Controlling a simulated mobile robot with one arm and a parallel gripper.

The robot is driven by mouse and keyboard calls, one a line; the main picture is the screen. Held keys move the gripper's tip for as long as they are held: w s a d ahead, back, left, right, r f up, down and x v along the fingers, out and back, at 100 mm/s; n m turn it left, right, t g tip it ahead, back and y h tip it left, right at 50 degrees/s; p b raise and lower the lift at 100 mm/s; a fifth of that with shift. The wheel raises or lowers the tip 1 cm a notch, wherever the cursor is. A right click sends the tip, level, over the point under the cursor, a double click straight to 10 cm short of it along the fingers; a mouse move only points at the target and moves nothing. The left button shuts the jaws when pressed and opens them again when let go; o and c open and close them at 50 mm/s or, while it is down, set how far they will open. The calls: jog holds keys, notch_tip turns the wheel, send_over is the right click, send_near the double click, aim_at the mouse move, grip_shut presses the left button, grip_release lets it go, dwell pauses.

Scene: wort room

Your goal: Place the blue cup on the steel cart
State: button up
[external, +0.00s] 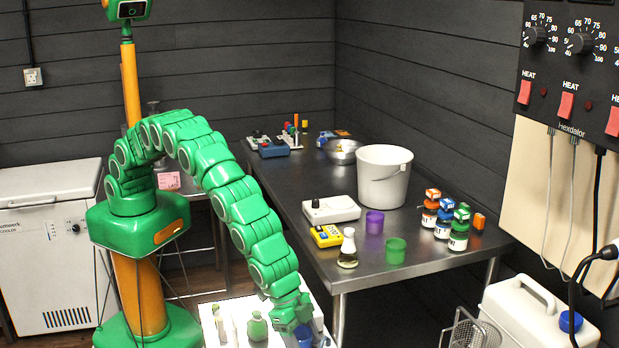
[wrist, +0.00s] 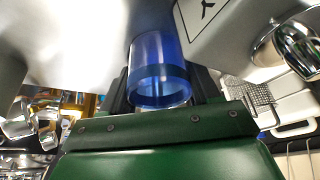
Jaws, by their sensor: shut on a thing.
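The blue cup (wrist: 158,62) is a translucent blue cylinder held between the dark fingers of my gripper (wrist: 162,98) in the wrist view. In the external view my gripper (external: 292,314) is low at the bottom edge, over a white surface, with part of the blue cup (external: 304,337) showing below it. The cup's lower end is cut off there, so I cannot tell whether it touches the surface. A small steel stand (external: 196,186) with thin legs, bearing a pink note, is partly hidden behind my arm; it may be the steel cart.
The white surface (external: 235,308) bears a green flask (external: 257,326) and pale bottles close to my gripper. The long steel table (external: 300,235) holds a purple cup (external: 374,222), green cup (external: 395,251), flask (external: 348,248), white bucket (external: 384,177) and several jars. A white cooler (external: 50,245) stands left.

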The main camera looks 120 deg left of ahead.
jog(key=o, duration=0.8)
jog(key=shift+d+v, duration=0.2)
jog(key=shift+v, duration=6)
jog(key=s+a+r+n+g, duration=0.1)
jog(key=s+a+r, duration=0.4)
jog(key=s+a, duration=0.25)
jog(key=s+a+r+g+y, duration=0.1)
jog(key=s+a+r, duration=0.3)
jog(key=s+a, duration=0.4)
jog(key=s+a+r+n+g, duration=0.1)
jog(key=s+a+r, duration=0.45)
jog(key=s, duration=0.35)
jog(key=s+a+g, duration=0.1)
jog(key=s+a, duration=0.1)
jog(key=s, duration=0.9)
jog(key=s+a+g, duration=0.1)
jog(key=s+a, duration=0.1)
jog(key=s, duration=1)
jog(key=s+a+g, duration=0.1)
jog(key=s+a, duration=0.1)
jog(key=s, duration=1)
jog(key=shift+a+h, duration=0.2)
jog(key=shift+h, duration=0.1)
